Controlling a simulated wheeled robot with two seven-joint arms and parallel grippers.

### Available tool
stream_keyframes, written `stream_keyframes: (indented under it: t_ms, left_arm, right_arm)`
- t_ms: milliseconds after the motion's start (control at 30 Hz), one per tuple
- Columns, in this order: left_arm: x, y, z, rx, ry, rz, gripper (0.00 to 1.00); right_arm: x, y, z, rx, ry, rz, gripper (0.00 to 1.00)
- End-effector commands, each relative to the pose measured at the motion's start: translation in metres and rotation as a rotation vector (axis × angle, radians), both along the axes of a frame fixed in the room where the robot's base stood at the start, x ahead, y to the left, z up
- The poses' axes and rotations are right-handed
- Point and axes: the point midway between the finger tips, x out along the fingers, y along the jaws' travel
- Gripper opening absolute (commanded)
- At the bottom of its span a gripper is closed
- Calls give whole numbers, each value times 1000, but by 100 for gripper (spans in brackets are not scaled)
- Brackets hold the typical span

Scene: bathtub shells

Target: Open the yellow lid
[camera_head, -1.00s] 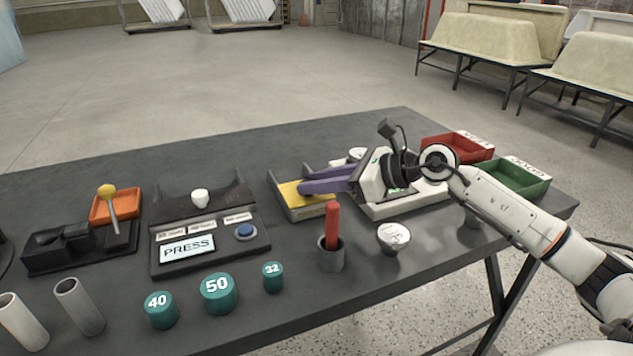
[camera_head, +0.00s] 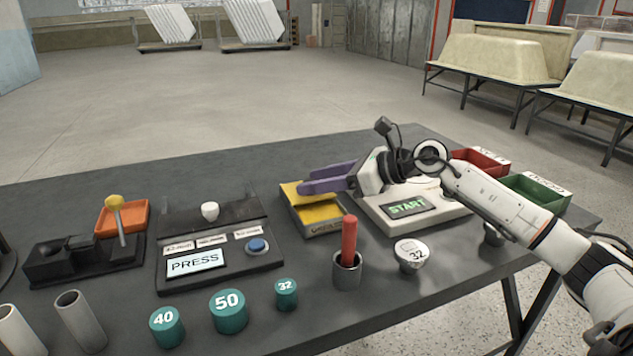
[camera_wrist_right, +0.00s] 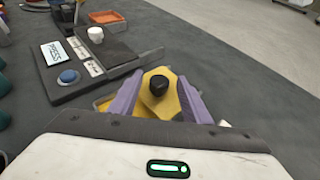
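The yellow lid (camera_head: 297,192) lies on a small dark-edged box at the middle of the table. In the right wrist view the lid (camera_wrist_right: 157,107) carries a black knob (camera_wrist_right: 159,83). My right gripper (camera_head: 305,180) has purple fingers and reaches over the lid from the right. In the right wrist view, my right gripper's fingers (camera_wrist_right: 161,82) are apart, one on each side of the knob, with visible gaps. In the head view the fingers hide the knob and part of the lid. My left gripper is out of view.
A white START device (camera_head: 455,209) stands right of the lid, under my right arm. A PRESS panel (camera_head: 215,276) is to the left. A red rod stands in a grey cup (camera_head: 347,272) in front. Red (camera_head: 478,162) and green (camera_head: 540,193) trays are at the right.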

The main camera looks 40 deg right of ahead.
Motion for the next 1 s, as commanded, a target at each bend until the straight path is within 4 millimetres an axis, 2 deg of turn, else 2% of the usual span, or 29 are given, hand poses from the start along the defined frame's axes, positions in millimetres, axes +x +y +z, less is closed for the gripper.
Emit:
stream_keyframes:
  t_ms: [367, 1000]
  left_arm:
    - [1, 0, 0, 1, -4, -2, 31]
    - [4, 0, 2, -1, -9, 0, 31]
  right_arm:
    - [-4, -2, 0, -1, 1, -1, 43]
    - [-67, -34, 30, 1, 1, -2, 43]
